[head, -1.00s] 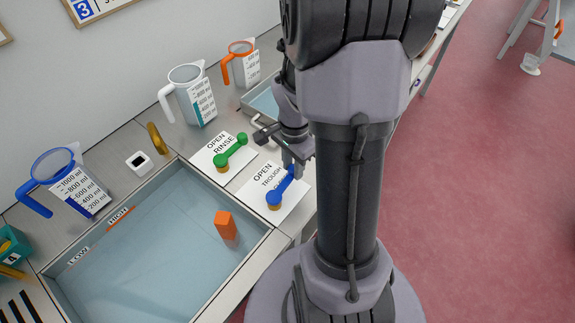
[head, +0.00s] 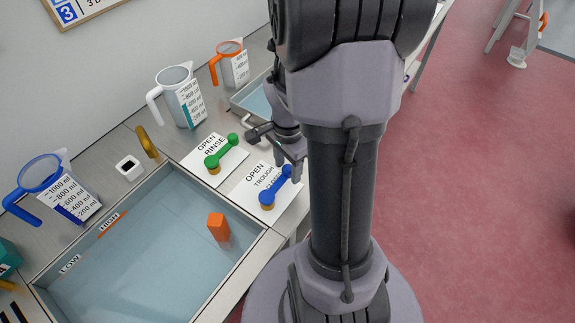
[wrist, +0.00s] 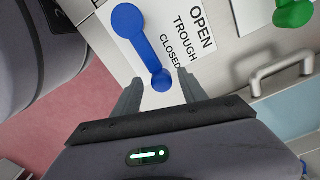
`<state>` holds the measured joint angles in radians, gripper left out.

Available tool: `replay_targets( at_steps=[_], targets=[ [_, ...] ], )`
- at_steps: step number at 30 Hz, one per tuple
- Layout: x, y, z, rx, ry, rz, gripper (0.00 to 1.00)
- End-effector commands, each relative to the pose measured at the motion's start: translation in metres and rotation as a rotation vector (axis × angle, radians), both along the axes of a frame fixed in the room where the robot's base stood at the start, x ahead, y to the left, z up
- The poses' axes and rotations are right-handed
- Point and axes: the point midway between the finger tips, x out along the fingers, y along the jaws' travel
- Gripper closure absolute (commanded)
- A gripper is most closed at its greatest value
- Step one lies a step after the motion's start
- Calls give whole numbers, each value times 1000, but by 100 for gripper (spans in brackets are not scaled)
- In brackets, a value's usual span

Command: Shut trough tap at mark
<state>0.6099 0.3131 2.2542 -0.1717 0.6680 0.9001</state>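The blue trough tap (head: 276,187) sits on a white card (head: 252,194) printed OPEN, TROUGH and CLOSED. In the wrist view its lever (wrist: 145,48) runs toward my gripper (wrist: 160,88), its small end lying between the two spread fingertips near the word CLOSED. My gripper is open; I cannot tell whether a finger touches the lever. In the head view my gripper (head: 290,160) is at the lever's far end, partly hidden by my arm. The trough (head: 200,307) holds pale blue water and an orange float block (head: 218,228). Its wall carries HIGH (head: 109,223) and LOW (head: 70,264) marks.
The green rinse tap (head: 222,153) stands close beside the blue one. Behind are a white jug (head: 180,97) and an orange-handled jug (head: 232,64).

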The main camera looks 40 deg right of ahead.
Motion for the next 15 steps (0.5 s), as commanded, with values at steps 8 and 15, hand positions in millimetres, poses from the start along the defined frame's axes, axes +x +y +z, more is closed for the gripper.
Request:
replay_targets(
  at_steps=[8,15],
  targets=[
    [1,0,8,-1,-2,1,50],
    [1,-1,72,-4,-5,1,50]
  ],
)
